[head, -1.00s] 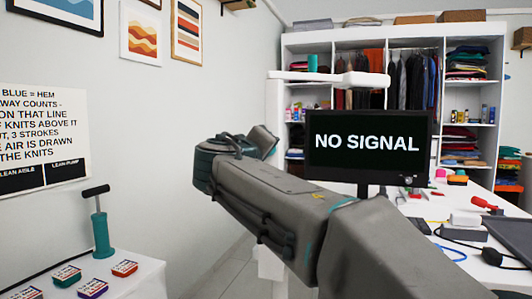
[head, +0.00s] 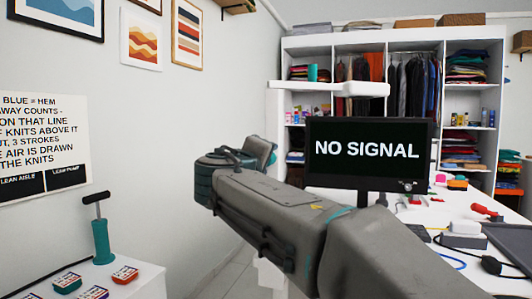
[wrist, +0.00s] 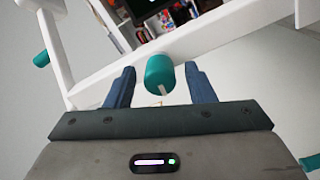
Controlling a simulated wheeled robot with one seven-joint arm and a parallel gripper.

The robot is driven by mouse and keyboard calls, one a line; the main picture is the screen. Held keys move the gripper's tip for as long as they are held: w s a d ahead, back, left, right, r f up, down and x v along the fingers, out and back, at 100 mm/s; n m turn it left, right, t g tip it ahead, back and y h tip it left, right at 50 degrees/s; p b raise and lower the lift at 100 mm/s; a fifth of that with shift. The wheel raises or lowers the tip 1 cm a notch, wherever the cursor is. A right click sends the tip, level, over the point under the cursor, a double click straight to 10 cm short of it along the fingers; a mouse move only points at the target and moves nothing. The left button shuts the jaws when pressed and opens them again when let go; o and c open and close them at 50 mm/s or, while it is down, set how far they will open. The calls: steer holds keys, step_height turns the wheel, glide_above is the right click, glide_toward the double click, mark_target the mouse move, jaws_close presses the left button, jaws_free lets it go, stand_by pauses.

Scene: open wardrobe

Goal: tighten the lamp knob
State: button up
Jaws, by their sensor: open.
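In the wrist view a teal knob (wrist: 160,75) sits on a white lamp bar, framed between the dark blue fingers of my gripper (wrist: 162,72). The fingers are open, with a gap on each side of the knob. I cannot tell how deep the knob lies between them. The white lamp frame (wrist: 190,38) crosses behind the knob and shows other teal knobs (wrist: 41,59) at its joints. In the head view the white lamp (head: 335,89) stands above the monitor. My gripper is hidden there behind my own arm.
A monitor (head: 367,153) reading NO SIGNAL stands on the white desk, with tools and cables at right. A shelf unit (head: 492,95) with clothes is behind. At left a low white table holds a teal pump (head: 101,240) and several small boxes.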

steer(key=n+p, duration=0.4)
steer(key=n, duration=0.3)
steer(key=shift+r+p, duration=0.2)
steer(key=shift+p, duration=0.1)
steer(key=n+p, duration=0.4)
steer(key=n, duration=0.2)
steer(key=shift+p, duration=0.3)
steer(key=shift+f+n, duration=0.2)
steer(key=shift+n, duration=0.4)
steer(key=c, duration=1)
steer(key=shift+c, duration=0.2)
steer(key=shift+f+m+b, duration=0.1)
steer(key=shift+m+b, duration=1.8)
steer(key=shift+b, duration=0.75)
steer(key=shift+m+b, duration=1.5)
steer(key=shift+b, duration=0.35)
